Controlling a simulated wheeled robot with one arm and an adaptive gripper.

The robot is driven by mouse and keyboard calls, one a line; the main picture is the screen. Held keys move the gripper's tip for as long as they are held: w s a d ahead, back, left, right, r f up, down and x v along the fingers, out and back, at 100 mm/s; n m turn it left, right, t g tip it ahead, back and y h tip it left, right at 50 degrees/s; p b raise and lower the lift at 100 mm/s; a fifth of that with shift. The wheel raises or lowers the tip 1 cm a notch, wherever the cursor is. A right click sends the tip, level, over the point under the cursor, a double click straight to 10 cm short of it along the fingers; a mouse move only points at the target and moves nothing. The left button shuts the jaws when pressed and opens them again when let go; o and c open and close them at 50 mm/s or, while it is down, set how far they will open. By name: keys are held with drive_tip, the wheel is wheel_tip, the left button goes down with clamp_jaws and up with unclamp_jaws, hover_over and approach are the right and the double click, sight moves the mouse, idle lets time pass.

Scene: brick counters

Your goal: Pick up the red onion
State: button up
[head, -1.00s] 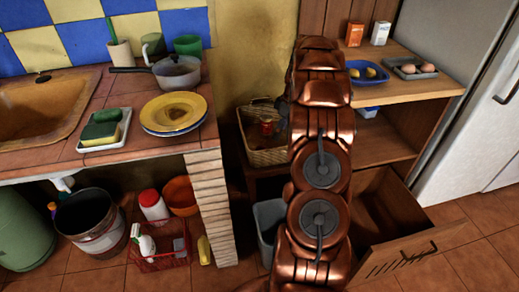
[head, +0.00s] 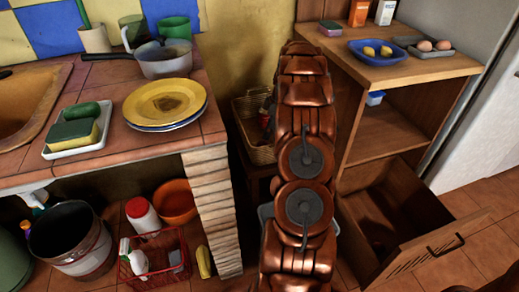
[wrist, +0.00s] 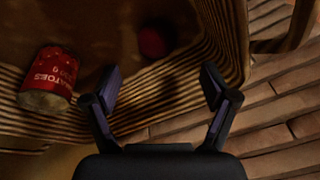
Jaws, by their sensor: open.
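A dark red round thing, likely the red onion (wrist: 152,42), lies in a wicker basket (wrist: 190,72) in the wrist view. It is dim and partly in shadow. My gripper (wrist: 160,80) is open and empty, its two fingers spread over the basket's near side, with the red thing beyond the fingertips. In the head view the basket (head: 250,148) stands beside the brick counter, partly covered by my arm; my gripper and the onion are hidden there.
A red tomato can (wrist: 48,80) lies in the basket to the left. In the head view, a tiled counter (head: 215,125) stands left and a wooden shelf unit (head: 400,75) right, its lower drawer (head: 430,240) pulled open. A grey bin (head: 265,212) is partly behind my arm.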

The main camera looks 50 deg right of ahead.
sight(264, 143)
drive_tip(key=shift+d+x, duration=0.2)
drive_tip(key=shift+x, duration=1.5)
drive_tip(key=b+x, duration=0.1)
drive_tip(key=x, duration=0.3)
drive_tip(key=shift+f, duration=0.2)
drive_tip(key=c, duration=1.3)
drive_tip(key=shift+o, duration=0.2)
drive_tip(key=shift+r, duration=0.15)
